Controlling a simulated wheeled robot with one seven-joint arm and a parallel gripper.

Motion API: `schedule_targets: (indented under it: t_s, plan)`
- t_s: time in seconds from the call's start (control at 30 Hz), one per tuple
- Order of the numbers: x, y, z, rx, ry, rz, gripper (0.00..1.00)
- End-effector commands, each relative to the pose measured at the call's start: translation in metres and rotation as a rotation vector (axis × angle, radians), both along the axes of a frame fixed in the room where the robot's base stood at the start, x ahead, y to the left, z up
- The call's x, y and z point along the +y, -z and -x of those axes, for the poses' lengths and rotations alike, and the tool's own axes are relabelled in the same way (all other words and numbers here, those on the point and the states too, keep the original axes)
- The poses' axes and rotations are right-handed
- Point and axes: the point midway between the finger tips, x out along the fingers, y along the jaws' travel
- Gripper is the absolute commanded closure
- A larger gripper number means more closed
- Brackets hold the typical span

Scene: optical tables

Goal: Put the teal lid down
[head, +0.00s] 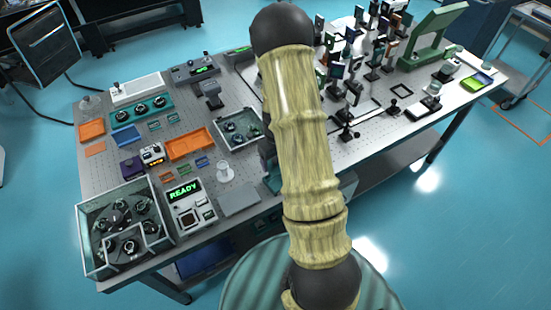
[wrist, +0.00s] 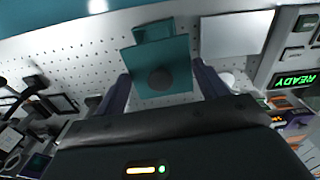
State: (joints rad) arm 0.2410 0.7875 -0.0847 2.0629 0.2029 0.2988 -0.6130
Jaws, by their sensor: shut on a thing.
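The teal lid (wrist: 160,66) is a flat square plate with a dark round spot at its middle. In the wrist view it sits between the two fingers of my gripper (wrist: 160,82), which is shut on it. A smaller teal piece (wrist: 153,31) shows just beyond its far edge; I cannot tell whether it is joined to the lid. The lid is over the perforated table near its front edge; its height above the top is unclear. In the head view my arm hides the gripper, and only a bit of teal (head: 272,180) shows beside it.
A bare grey plate (head: 239,199) lies left of the arm, also in the wrist view (wrist: 236,34). Nearby stand a white cylinder piece (head: 224,172), the READY device (head: 187,205) and an open box of parts (head: 240,128). Optics crowd the back right.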

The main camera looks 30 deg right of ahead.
Motion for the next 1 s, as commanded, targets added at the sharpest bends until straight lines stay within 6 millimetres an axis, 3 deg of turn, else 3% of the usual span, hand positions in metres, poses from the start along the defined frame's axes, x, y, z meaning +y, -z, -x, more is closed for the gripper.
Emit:
schedule_targets:
  t_s: [0.3, 0.43, 0.53, 1.0]
  plan:
    - [0.093, 0.067, -0.022, 0.004, 0.069, -0.001, 0.51]
    - [0.122, 0.086, -0.024, 0.002, 0.105, 0.000, 0.51]
    - [0.130, 0.090, -0.025, -0.001, 0.118, 0.000, 0.51]
    - [0.129, 0.089, -0.024, -0.001, 0.119, 0.000, 0.51]
